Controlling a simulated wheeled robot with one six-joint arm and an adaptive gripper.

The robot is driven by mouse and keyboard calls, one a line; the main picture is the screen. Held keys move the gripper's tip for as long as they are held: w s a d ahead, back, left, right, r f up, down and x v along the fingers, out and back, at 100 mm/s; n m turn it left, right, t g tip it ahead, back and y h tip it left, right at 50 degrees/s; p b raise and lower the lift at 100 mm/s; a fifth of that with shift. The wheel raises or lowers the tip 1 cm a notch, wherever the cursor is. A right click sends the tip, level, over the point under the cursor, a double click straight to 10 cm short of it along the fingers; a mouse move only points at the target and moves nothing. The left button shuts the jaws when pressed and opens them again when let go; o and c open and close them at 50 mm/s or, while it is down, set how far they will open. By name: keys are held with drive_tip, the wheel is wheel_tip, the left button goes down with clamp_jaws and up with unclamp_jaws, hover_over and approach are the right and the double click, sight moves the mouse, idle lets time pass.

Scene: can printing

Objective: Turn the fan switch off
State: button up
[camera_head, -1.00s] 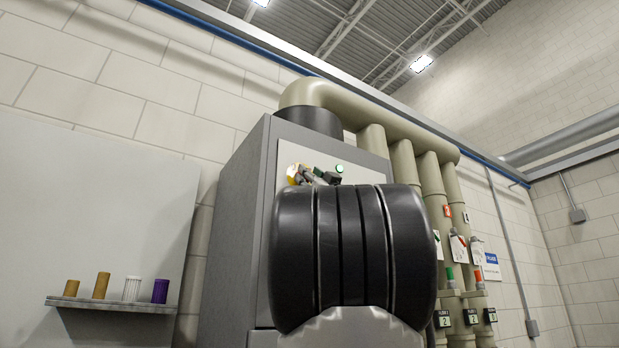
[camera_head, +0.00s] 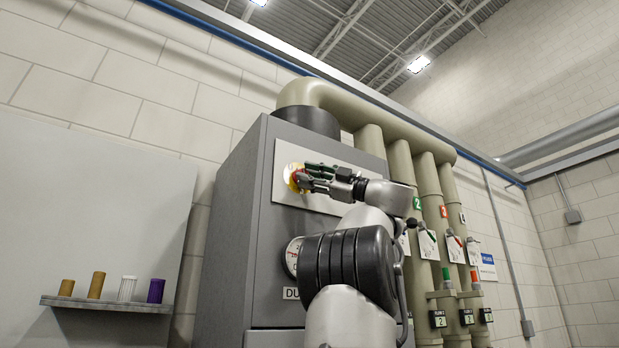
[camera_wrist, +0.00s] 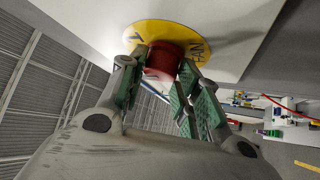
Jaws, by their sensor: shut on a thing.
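The fan switch is a red knob (camera_wrist: 163,62) on a round yellow plate (camera_wrist: 205,40) with dark lettering, part of which reads "FAN". In the head view the yellow plate (camera_head: 290,174) sits on the light panel at the top of the grey cabinet. My gripper (camera_wrist: 158,78) has its green-padded fingers on either side of the red knob and is shut on it. In the head view my gripper (camera_head: 303,180) reaches the plate from the right and hides most of the knob. The knob's exact angle is unclear.
The grey cabinet (camera_head: 232,235) carries a round gauge (camera_head: 293,257), partly behind my arm. Beige pipes (camera_head: 402,165) with tags and valves stand close on the right. A shelf (camera_head: 105,304) with several small cylinders is on the left wall.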

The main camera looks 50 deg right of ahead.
drive_tip(key=shift+d+r+n+g, duration=0.1)
drive_tip(key=shift+r+n+g, duration=0.05)
drive_tip(key=shift+n+g, duration=1.4)
drive_tip(key=shift+n, duration=0.25)
drive_tip(key=o, duration=1)
drive_tip(key=shift+s, duration=0.1)
drive_tip(key=v, duration=1.1)
drive_tip(key=shift+s+d, duration=0.25)
drive_tip(key=shift+s, duration=0.05)
